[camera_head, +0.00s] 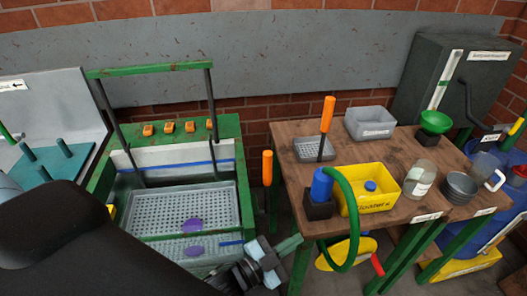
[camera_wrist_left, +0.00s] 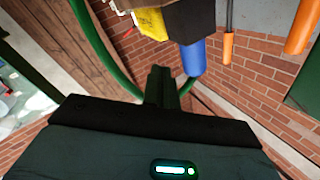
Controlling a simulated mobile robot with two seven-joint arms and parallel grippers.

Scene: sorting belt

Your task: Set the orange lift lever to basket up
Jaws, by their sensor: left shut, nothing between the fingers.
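The orange lift lever appears to be the upright orange handle (camera_head: 267,168) beside the right side of the green tank (camera_head: 228,128). In the left wrist view, the larger orange handle (camera_wrist_left: 300,30) at the upper right looks like the same one. A grey perforated basket (camera_head: 150,211) sits low inside the tank with purple discs in it. My left gripper (camera_head: 296,242) is shut and empty, below and slightly right of the lever handle in the head view, apart from it. Its closed fingers (camera_wrist_left: 160,85) also show in the left wrist view. My right gripper is out of view.
A wooden table (camera_head: 290,140) stands right of the lever. It carries a second orange-handled tool (camera_head: 327,115), a blue cylinder (camera_head: 321,186) in a black holder and a yellow bin (camera_head: 348,200). A green hose (camera_head: 352,225) hangs off its front near my left gripper.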

